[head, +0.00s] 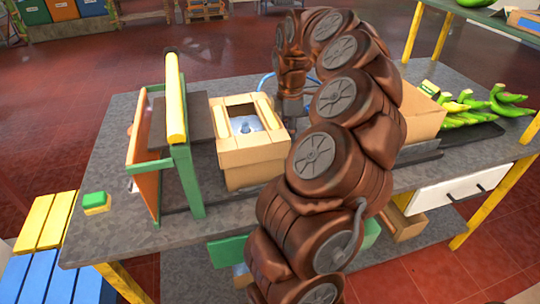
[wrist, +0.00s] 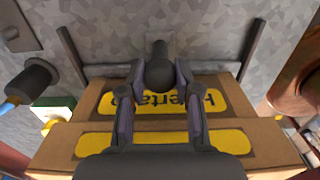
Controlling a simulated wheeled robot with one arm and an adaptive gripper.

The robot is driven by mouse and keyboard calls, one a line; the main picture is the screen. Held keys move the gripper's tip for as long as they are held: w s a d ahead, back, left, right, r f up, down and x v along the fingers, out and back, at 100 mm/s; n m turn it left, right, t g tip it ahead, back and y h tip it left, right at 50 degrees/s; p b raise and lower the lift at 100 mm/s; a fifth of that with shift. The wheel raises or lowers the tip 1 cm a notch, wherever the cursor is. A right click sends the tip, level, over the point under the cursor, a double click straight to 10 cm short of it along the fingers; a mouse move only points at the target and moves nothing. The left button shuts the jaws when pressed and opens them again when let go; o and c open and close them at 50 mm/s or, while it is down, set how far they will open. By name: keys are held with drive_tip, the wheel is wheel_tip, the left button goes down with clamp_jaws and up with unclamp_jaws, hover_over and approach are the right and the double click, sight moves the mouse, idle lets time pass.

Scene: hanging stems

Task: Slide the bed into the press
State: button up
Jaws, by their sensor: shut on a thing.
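The press (head: 176,100) stands at the left of the grey table in the head view, with a green frame, a yellow top bar and an orange-brown panel. A dark flat slab (head: 198,118), possibly part of the bed, shows beside the frame. An open-topped tan box (head: 250,172) with a metallic inside stands just right of the press, apart from its frame. My gripper (wrist: 160,88) is shut on a dark rounded knob (wrist: 160,66) in the wrist view, probably the bed's handle. In the head view my arm hides most of this grip.
Another cardboard box (head: 421,118) and green bananas (head: 462,110) stand on the right of the table. A green-and-yellow block (head: 96,203) sits at the left edge.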

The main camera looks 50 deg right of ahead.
drive_tip(key=shift+w+r, duration=0.1)
drive_tip(key=shift+w+a, duration=0.5)
drive_tip(key=shift+a, duration=0.25)
drive_tip(key=shift+w+a, duration=0.5)
drive_tip(key=shift+a, duration=0.25)
drive_tip(key=shift+w+a, duration=0.5)
drive_tip(key=shift+a, duration=0.25)
drive_tip(key=shift+w, duration=0.1)
drive_tip(key=shift+w+a, duration=0.5)
drive_tip(key=shift+a, duration=0.25)
drive_tip(key=shift+w+a, duration=0.45)
drive_tip(key=shift+a, duration=0.35)
drive_tip(key=shift+w+a, duration=0.5)
drive_tip(key=shift+a, duration=0.25)
drive_tip(key=shift+w+a, duration=0.65)
drive_tip(key=shift+a, duration=0.35)
drive_tip(key=shift+w+a, duration=0.65)
drive_tip(key=shift+a, duration=0.3)
drive_tip(key=o, duration=1.9)
drive_tip(key=shift+a, duration=0.1)
